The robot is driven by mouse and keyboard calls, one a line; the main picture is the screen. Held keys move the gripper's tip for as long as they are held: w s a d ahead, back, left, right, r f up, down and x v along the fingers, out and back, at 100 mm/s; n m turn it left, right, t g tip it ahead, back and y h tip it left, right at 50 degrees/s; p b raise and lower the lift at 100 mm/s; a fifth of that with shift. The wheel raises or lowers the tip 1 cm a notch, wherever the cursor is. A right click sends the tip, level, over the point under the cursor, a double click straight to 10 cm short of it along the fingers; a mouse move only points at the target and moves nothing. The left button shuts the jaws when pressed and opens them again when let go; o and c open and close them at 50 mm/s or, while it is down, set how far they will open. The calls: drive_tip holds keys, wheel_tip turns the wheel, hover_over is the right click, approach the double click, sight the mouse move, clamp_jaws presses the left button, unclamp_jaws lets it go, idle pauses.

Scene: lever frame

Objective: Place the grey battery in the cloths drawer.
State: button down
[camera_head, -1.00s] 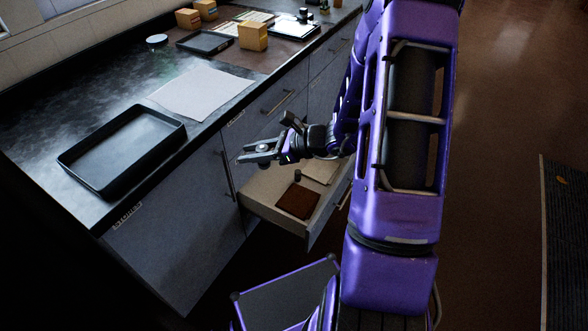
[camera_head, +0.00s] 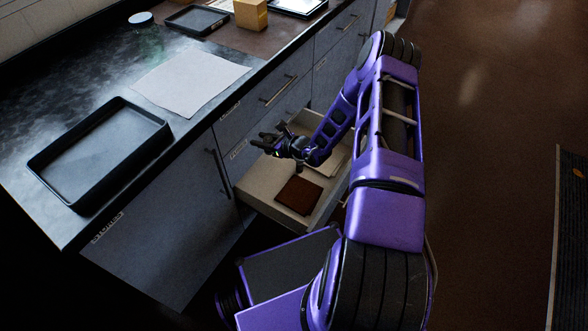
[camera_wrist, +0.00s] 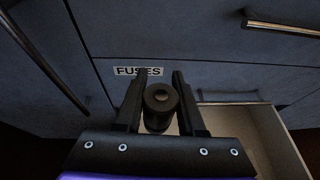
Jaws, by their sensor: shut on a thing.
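My gripper (camera_head: 262,143) is over the back left part of an open drawer (camera_head: 250,189) in the head view. In the wrist view the fingers (camera_wrist: 158,90) are shut on a dark grey cylinder, the battery (camera_wrist: 160,98), seen end-on between them. The drawer has pale walls and holds a brown cloth (camera_head: 299,194) and a pale cloth (camera_head: 331,165) partly behind my arm. The drawer's own label is not visible. Part of the drawer also shows at the right in the wrist view (camera_wrist: 270,135).
A closed front labelled FUSES (camera_wrist: 138,71) is just ahead of the gripper, with bar handles (camera_wrist: 283,27) nearby. On the counter are a black tray (camera_head: 60,159), a white sheet (camera_head: 190,80), a smaller tray (camera_head: 197,20) and a wooden box (camera_head: 251,14).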

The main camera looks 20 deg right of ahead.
wheel_tip(320, 180, down, 12)
drive_tip(key=d+m+t+h, duration=0.1)
drive_tip(key=m+h, duration=0.2)
drive_tip(key=m+h+b, duration=0.2)
drive_tip(key=b, duration=0.4)
hover_over(261, 179)
drive_tip(key=s, duration=0.4)
drive_tip(key=shift+t, duration=0.4)
drive_tip(key=f, duration=1.5)
drive_tip(key=shift+w+d, duration=0.2)
drive_tip(key=shift+w, duration=0.05)
drive_tip(key=shift+w+f, duration=0.1)
drive_tip(key=shift+w, duration=0.35)
drive_tip(key=w+f+b, duration=0.2)
drive_tip(key=shift+w+a+b, duration=0.25)
drive_tip(key=shift+w+b, duration=0.05)
drive_tip(key=shift+w, duration=0.2)
drive_tip(key=shift+s+f, duration=0.1)
drive_tip(key=shift+f, duration=0.45)
